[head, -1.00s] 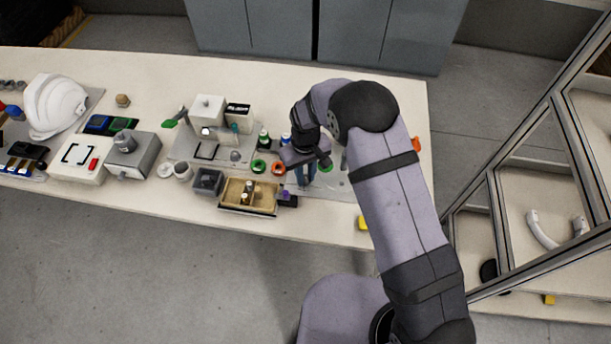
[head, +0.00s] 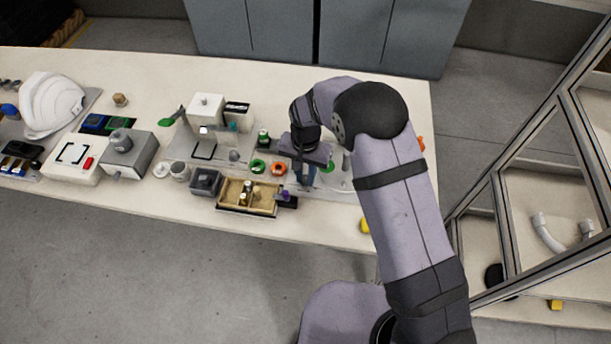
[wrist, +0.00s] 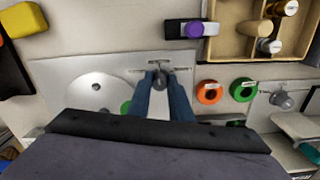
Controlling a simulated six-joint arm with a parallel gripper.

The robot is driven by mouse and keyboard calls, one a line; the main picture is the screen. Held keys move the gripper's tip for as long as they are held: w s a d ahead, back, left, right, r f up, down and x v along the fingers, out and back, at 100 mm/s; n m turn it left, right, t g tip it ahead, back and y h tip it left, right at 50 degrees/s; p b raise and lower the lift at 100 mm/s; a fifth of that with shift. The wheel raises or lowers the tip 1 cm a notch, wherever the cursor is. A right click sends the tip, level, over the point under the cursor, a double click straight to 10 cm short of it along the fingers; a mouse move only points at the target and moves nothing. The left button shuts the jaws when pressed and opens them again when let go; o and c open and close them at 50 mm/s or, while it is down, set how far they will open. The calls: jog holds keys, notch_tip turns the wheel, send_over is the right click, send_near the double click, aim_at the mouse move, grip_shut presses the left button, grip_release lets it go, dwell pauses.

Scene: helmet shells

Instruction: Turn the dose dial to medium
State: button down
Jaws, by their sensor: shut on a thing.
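The dose dial (wrist: 160,73) appears to be the small grey knob on a light grey plate (wrist: 60,72) in the wrist view. Short marks and small labels, too small to read, lie around it. My gripper (wrist: 160,82) has its two blue fingers on either side of the knob and is shut on it. In the head view my gripper (head: 307,181) is low over the plate near the front of the table, and the knob is hidden there. The dial's setting cannot be read.
An orange ring (wrist: 210,92) and a green ring (wrist: 243,89) lie right of the fingers in the wrist view. A round silver disc (wrist: 97,92) is left. A black block with a purple knob (wrist: 194,29) and a wooden tray (head: 221,193) stand close by.

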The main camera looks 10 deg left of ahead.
aim_at(305, 178)
jog(key=shift+m, duration=0.4)
jog(key=c, duration=1.6)
grip_release()
notch_tip(305, 178, up, 6)
jog(key=shift+r+b, duration=0.15)
jog(key=shift+b, duration=0.9)
jog(key=shift+r, duration=0.55)
